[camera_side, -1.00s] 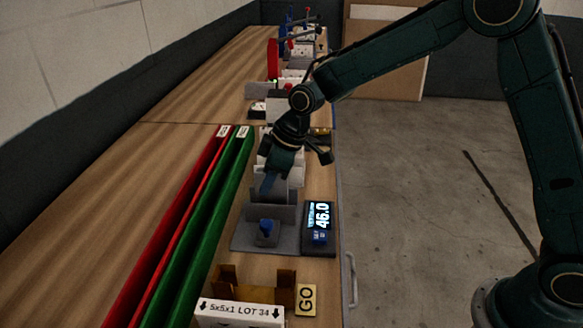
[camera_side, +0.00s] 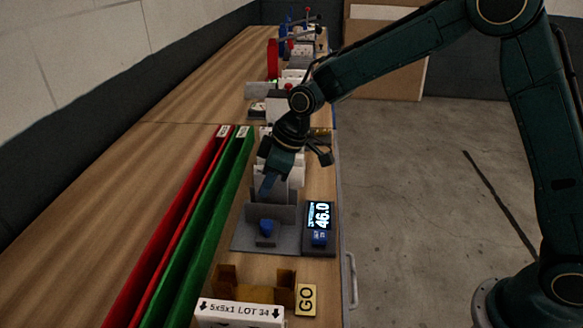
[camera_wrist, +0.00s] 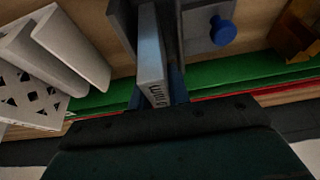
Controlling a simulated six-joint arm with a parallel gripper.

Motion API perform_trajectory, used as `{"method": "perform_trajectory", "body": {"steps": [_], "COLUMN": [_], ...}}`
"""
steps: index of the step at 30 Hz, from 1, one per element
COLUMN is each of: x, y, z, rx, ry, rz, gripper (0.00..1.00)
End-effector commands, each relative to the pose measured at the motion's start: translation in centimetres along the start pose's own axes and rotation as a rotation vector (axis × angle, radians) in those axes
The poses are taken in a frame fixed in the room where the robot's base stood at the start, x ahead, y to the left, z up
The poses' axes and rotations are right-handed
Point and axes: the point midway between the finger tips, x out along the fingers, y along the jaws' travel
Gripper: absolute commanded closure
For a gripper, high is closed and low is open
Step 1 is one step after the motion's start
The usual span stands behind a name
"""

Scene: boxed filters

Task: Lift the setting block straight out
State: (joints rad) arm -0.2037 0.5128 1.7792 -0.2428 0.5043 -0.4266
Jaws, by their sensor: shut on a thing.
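The setting block (camera_wrist: 151,62) is a pale grey bar with dark lettering ending in "mm" on its near end. In the wrist view it stands between the blue fingers of my gripper (camera_wrist: 153,93), which is shut on it. In the side view my gripper (camera_side: 268,186) is low over the back part of the grey gauge fixture (camera_side: 285,240). The block cannot be made out clearly there, and I cannot tell whether its lower end is clear of the fixture. A blue knob (camera_side: 266,228) sits at the front of the fixture, and it also shows in the wrist view (camera_wrist: 222,31).
A display (camera_side: 320,218) reading 46.0 stands right of the fixture. Red (camera_side: 165,225) and green (camera_side: 205,220) channels run along its left. White parts (camera_wrist: 65,45) lie close by.

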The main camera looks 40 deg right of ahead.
Motion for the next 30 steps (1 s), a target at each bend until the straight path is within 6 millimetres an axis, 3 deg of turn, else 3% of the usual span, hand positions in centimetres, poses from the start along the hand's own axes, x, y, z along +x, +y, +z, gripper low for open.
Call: {"method": "perform_trajectory", "body": {"steps": [11,12,15,30], "x": [-0.09,-0.09,-0.08,-0.64], "y": [-0.04,-0.04,-0.04,-0.05], "z": [-0.1,-0.1,-0.08,0.0], "rx": [-0.001,-0.001,0.0,0.0], "ry": [0.003,0.003,0.002,0.0], "rz": [0.001,0.001,0.001,0.0], "gripper": [1.0,0.76,0.56,0.56]}}
